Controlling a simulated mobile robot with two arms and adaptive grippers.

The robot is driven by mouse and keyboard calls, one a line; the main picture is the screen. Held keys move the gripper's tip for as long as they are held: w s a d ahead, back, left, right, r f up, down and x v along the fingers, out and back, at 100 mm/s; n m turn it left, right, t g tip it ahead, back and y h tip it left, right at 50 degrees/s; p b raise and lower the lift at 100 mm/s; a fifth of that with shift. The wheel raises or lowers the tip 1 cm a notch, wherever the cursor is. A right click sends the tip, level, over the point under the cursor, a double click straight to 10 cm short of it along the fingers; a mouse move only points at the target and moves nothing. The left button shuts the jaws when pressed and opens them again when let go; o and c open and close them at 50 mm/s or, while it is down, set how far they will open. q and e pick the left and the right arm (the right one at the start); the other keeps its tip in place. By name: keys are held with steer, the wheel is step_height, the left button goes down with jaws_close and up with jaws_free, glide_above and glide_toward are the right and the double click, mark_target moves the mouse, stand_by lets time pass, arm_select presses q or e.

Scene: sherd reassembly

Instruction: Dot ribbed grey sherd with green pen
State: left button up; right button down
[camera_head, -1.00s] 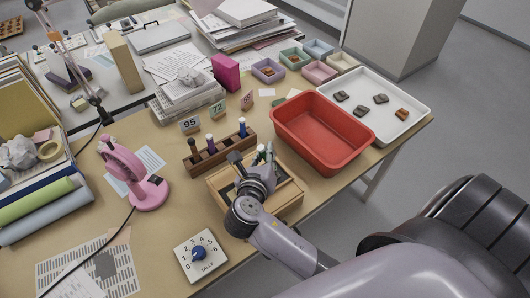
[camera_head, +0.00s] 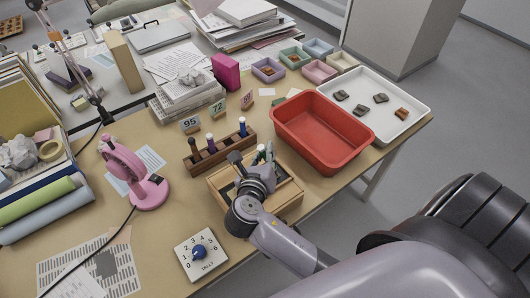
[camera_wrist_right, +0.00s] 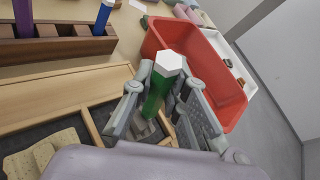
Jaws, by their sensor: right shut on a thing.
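My right gripper (camera_wrist_right: 160,92) is shut on the green pen (camera_wrist_right: 155,98), which stands upright with a white hexagonal end on top. In the head view the right gripper (camera_head: 256,164) is over a wooden box (camera_head: 291,201) at the table's front, and part of the green pen (camera_head: 261,149) shows beside its fingers. Grey sherds (camera_head: 380,98) and a brown sherd (camera_head: 402,114) lie apart on the white tray (camera_head: 417,99) at the right. Ribs are too small to tell on the grey ones. My left gripper is not in view.
A red bin (camera_head: 323,167) stands between the box and the white tray. A wooden rack (camera_head: 222,155) behind the box holds other pens. Small pastel trays (camera_head: 319,72) line the back.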

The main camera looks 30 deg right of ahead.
steer(key=shift+s+f+p, duration=0.1)
steer(key=shift+f+p, duration=0.1)
steer(key=shift+p, duration=0.3)
stand_by(1.7)
steer(key=shift+r, duration=0.1)
step_height(320, 180, up, 7)
steer(key=p, duration=1)
steer(key=shift+r, duration=0.1)
steer(key=shift+a, duration=0.1)
stand_by(0.5)
steer(key=s+a+r+n+t+y+b, duration=0.2)
steer(key=s+a+r+b, duration=0.3)
steer(key=r, duration=0.5)
steer(key=shift+a+n+y+b, duration=0.4)
steer(key=shift+a+n+b, duration=0.1)
steer(key=shift+a+b, duration=0.25)
